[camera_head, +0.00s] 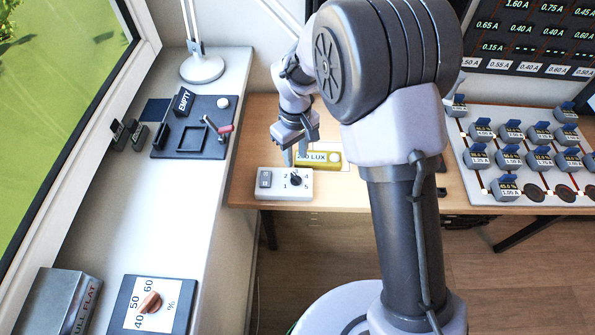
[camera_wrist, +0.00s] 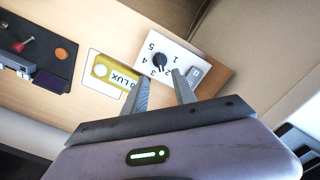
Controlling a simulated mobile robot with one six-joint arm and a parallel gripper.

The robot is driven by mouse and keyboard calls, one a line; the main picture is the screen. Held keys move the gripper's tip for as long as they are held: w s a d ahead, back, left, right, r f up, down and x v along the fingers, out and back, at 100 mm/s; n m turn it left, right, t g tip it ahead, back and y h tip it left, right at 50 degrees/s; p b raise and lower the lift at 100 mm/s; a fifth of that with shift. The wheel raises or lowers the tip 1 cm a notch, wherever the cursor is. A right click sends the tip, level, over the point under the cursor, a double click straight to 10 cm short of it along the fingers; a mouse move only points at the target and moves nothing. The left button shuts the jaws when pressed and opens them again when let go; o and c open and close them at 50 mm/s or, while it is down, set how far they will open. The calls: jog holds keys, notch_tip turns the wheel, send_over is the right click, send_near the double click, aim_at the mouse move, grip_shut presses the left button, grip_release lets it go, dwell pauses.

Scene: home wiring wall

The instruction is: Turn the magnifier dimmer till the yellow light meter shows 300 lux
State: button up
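The magnifier dimmer is a white box (camera_head: 270,190) on the wooden desk, with a black knob (camera_head: 296,178) inside a ring of numbers 1 to 5. The knob (camera_wrist: 160,61) also shows in the wrist view; its exact setting is hard to tell. The yellow light meter (camera_head: 334,158) lies just behind the box; its display ends in "0 LUX", and the leading digits are unclear. In the wrist view the meter (camera_wrist: 101,69) is partly covered by a finger. My gripper (camera_wrist: 160,77) is open, its fingers apart and empty, close to the knob but not around it.
A white sill on the left carries a dark tray (camera_head: 187,146), a lamp base (camera_head: 203,69) and a dial panel (camera_head: 153,303). A white board with several small blocks (camera_head: 508,158) lies at the right of the desk. My arm covers the desk's middle in the head view.

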aim_at(296, 176)
notch_tip(296, 176, down, 9)
jog(key=b, duration=0.3)
jog(key=shift+f, duration=0.2)
grip_shut()
